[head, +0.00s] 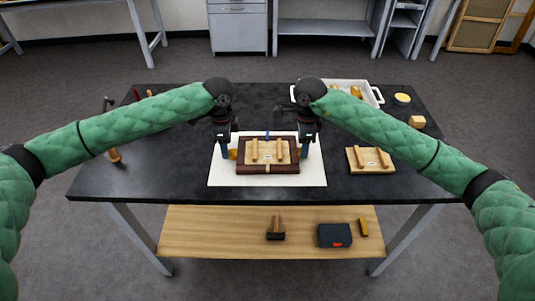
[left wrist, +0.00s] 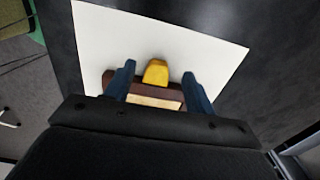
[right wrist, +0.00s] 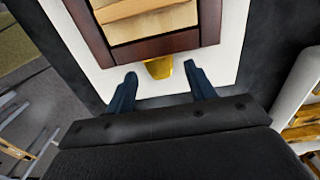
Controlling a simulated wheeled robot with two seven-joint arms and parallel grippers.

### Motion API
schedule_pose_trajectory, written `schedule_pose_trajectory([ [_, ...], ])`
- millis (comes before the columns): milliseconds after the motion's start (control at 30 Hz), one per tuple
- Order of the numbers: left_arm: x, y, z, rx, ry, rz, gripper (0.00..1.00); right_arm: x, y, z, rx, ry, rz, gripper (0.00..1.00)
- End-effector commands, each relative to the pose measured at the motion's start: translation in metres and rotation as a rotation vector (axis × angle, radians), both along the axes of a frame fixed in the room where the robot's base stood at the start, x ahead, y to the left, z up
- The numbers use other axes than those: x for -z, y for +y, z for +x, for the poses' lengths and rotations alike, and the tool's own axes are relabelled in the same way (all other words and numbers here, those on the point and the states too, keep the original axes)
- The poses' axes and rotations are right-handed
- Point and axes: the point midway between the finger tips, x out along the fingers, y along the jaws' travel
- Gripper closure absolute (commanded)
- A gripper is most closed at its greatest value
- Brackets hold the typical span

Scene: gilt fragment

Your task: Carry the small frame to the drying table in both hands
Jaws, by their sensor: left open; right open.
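The small frame (head: 268,170) is dark brown with a pale wooden panel and two light bars. It lies flat on a white sheet (head: 310,178) on the black table. My left gripper (head: 225,152) is open at its left side. In the left wrist view a yellow piece (left wrist: 155,72) on the frame's edge (left wrist: 120,78) shows between the spread fingers. My right gripper (head: 307,150) is open at the right side. In the right wrist view another yellow piece (right wrist: 158,68) at the frame's edge (right wrist: 160,46) lies between the fingertips, not clasped. I cannot tell which table is the drying table.
A second wooden piece with two bars (head: 370,160) lies to the right. A white tray (head: 375,93), a yellow round item (head: 402,98) and a tan block (head: 417,121) stand at the back right. Tools lie at the table's left. The lower shelf (head: 195,228) holds a dark box (head: 334,235).

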Motion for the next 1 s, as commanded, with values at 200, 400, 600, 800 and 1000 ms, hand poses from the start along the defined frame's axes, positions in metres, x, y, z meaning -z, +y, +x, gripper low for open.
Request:
schedule_pose_trajectory([
  [200,0.02,0.0,-0.001,0.0,0.001,0.0,0.45,0.02,0.0,0.0,-0.001,0.001,0.0,0.45],
  [400,0.025,0.0,0.0,0.0,0.0,-0.001,0.45,0.025,0.0,0.0,-0.001,-0.001,0.001,0.45],
  [600,0.025,0.0,0.0,0.0,0.0,-0.001,0.45,0.025,0.0,0.0,-0.001,0.0,0.0,0.45],
  [800,0.025,0.0,0.0,0.0,0.0,-0.001,0.85,0.025,0.0,0.0,0.0,0.0,0.0,0.85],
  [1000,0.025,0.0,0.0,0.0,0.0,-0.001,1.0,0.024,0.0,0.0,0.0,0.0,0.0,1.0],
])
